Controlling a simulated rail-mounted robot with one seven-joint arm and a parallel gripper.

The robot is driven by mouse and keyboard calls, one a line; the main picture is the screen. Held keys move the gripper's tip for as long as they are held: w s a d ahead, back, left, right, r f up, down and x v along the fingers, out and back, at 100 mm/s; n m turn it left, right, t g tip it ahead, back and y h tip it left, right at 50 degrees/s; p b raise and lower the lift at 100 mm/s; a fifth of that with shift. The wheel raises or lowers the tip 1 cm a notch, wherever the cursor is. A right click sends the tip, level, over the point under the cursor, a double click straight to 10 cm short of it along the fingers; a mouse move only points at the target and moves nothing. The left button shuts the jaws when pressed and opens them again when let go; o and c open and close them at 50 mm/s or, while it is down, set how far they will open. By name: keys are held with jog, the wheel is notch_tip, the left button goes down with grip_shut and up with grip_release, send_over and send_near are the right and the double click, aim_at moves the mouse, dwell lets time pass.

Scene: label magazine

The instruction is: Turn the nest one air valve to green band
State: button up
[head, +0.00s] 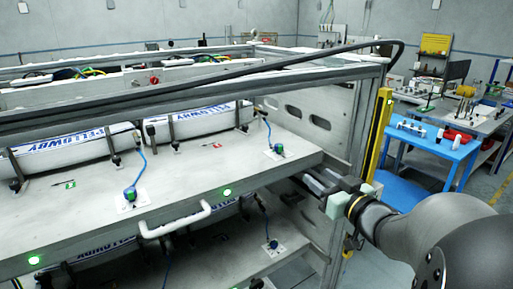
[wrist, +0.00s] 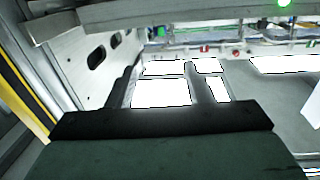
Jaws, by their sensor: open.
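Blue-and-green air valve knobs sit on white plates on the grey drawer deck: one at the front (head: 130,194) and one at the right (head: 278,149). Another valve (head: 272,244) is on the lower deck. I cannot tell which is nest one, and their band colours are too small to read. My gripper (head: 308,184) is at the right end of the upper deck, apart from the knobs. In the wrist view my gripper (wrist: 160,78) has its two dark fingers spread, with nothing held between them.
A metal frame post and yellow upright (head: 378,130) stand close to my arm. A blue table (head: 432,138) is beyond.

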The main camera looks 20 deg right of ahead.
aim_at(281, 148)
jog(key=w+p, duration=0.1)
jog(key=w, duration=0.4)
jog(key=w+a+p, duration=0.1)
jog(key=w, duration=0.5)
jog(key=w+a+p, duration=0.1)
jog(key=w, duration=0.5)
jog(key=shift+w+p, duration=0.1)
jog(key=shift+p, duration=0.25)
jog(key=shift+d, duration=0.15)
jog(key=c, duration=1)
